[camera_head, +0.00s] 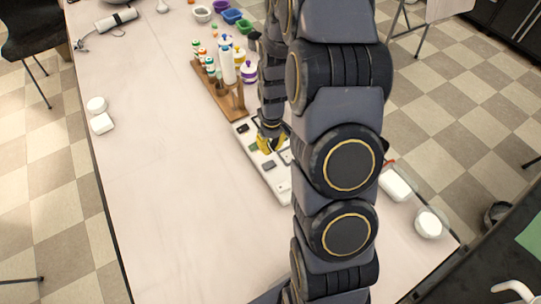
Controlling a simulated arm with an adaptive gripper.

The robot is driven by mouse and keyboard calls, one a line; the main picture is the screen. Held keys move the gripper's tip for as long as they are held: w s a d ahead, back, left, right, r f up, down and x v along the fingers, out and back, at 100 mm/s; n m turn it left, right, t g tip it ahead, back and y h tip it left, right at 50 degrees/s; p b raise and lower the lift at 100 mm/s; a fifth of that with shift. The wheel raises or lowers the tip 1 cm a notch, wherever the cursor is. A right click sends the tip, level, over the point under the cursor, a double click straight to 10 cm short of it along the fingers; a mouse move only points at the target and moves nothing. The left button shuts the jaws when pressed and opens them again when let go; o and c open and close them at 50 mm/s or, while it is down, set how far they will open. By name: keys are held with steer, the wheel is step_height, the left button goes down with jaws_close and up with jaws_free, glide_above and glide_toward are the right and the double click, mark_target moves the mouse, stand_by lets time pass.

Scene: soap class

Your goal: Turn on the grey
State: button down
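A long white panel (277,188) lies on the table, partly covered by my arm. It carries several small switch-like pieces. A dark grey one (269,165) is on its middle part, and a black one (243,128) is near its far end. Another greyish piece (285,156) is partly hidden by my arm. My gripper (262,147), with yellow parts, points down over the far half of the panel. Its fingertips are too small and covered to tell their opening or whether they touch the panel.
A wooden rack (222,98) with several bottles stands just beyond the panel. Coloured bowls (232,16) are at the back. White items (102,123) lie at the left, others (395,184) at the right. The table (160,190) is clear left of the panel.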

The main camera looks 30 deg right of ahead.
mark_target(266, 164)
step_height(266, 164, up, 8)
steer(key=shift+f, duration=0.2)
steer(key=shift+d, duration=0.1)
steer(key=shift+w+d+r+y, duration=0.15)
steer(key=shift+r+y, duration=0.15)
steer(key=shift+y, duration=0.2)
steer(key=f, duration=0.4)
steer(key=a+f, duration=0.1)
steer(key=f, duration=0.9)
steer(key=shift+a, duration=0.4)
